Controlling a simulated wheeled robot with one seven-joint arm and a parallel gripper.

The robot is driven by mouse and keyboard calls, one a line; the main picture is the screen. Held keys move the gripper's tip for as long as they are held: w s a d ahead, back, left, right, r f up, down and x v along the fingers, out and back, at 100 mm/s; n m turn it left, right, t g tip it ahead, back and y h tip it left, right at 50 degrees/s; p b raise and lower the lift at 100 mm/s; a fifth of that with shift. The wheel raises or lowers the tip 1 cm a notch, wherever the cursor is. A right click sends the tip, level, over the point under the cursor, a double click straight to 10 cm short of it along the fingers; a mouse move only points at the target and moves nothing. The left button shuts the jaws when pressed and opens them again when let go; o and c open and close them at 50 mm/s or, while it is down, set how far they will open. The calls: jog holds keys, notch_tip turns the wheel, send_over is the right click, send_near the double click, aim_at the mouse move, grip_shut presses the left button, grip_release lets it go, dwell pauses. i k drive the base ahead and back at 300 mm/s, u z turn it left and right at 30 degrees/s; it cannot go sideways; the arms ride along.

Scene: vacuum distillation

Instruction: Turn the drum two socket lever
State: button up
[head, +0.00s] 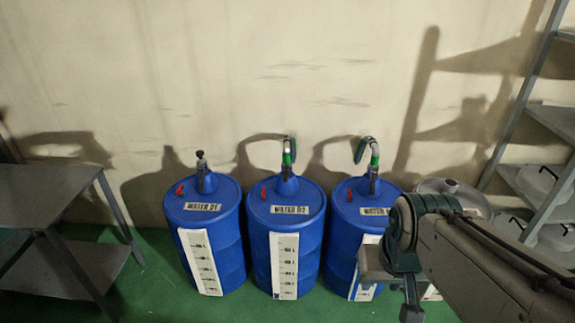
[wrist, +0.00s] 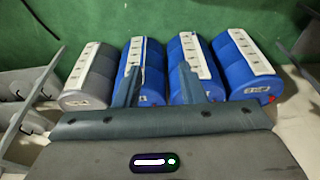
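Drum two, a blue drum (head: 297,243) labelled as number 02, stands in the middle of three blue drums in the head view. Its top carries a socket (head: 287,184), a small red lever (head: 263,192) and a hooked, green-and-white pipe end (head: 288,152) rising from the socket. In the wrist view, which looks inverted, drum two (wrist: 176,68) appears third from the left, partly behind one finger. My gripper (wrist: 160,66) is open and empty, its fingers wide apart. In the head view my arm is at the right, away from drum two's top; its fingertips cannot be made out.
Blue drums stand on both sides, number 01 (head: 205,245) left and number 03 (head: 340,235) right, partly behind my arm. A grey drum (head: 452,192) is further right. A table (head: 45,185) is at left, a shelf (head: 552,120) at right. Green floor (head: 165,290) is open in front.

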aim_at(285, 181)
jog(key=k, duration=0.6)
jog(key=u, duration=0.75)
jog(key=i, duration=1.75)
jog(key=z, duration=0.75)
